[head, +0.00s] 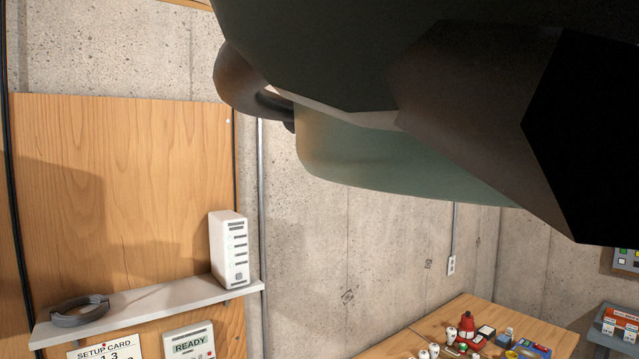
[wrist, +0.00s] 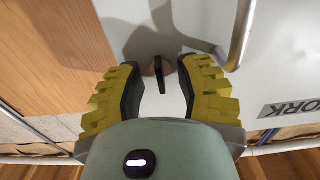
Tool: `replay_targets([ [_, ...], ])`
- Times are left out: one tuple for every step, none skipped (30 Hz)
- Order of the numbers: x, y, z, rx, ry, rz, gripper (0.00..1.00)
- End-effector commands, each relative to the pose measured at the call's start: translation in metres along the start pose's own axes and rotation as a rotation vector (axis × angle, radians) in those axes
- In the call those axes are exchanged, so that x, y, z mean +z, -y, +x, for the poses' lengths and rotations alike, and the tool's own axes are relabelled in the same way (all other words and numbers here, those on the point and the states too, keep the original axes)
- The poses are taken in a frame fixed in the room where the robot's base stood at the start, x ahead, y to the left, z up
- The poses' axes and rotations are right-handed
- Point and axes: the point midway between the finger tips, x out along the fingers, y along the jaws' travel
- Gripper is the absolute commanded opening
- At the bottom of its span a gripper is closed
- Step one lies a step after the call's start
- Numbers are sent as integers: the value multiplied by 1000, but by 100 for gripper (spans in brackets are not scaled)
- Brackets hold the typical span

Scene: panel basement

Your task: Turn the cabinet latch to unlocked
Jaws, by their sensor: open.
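In the wrist view, a dark latch (wrist: 158,68) stands out from a white cabinet door (wrist: 210,20). It looks like a narrow dark bar, roughly upright in the picture. My gripper (wrist: 160,80) is open, with its yellow-and-black fingers on either side of the latch and a gap to each. I cannot tell how far the fingertips are from the door, and no contact with the latch is visible. The cabinet and latch do not show in the head view, where my arm covers the upper right.
A pale bar handle (wrist: 242,35) stands on the door right of the latch. A cluttered wooden table (head: 400,345) stands lower right.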

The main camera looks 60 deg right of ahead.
Motion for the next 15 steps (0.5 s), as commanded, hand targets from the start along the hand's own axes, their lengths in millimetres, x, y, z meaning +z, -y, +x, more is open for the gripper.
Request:
replay_targets([
  [0, -1, 0, 2, 0, 0, 34],
  [0, -1, 0, 2, 0, 0, 34],
  [0, -1, 0, 1, 0, 0, 34],
  [0, -1, 0, 1, 0, 0, 38],
  [0, -1, 0, 1, 0, 0, 35],
  [0, 0, 0, 1, 0, 0, 31],
  [0, 0, 0, 1, 0, 0, 28],
  [0, 0, 0, 1, 0, 0, 25],
  [0, 0, 0, 0, 0, 0, 20],
  [0, 0, 0, 0, 1, 0, 17],
  [0, 0, 0, 0, 0, 0, 14],
  [0, 0, 0, 0, 1, 0, 10],
  [0, 0, 0, 0, 1, 0, 7],
  [0, 0, 0, 0, 1, 0, 4],
  [0, 0, 0, 0, 1, 0, 0],
])
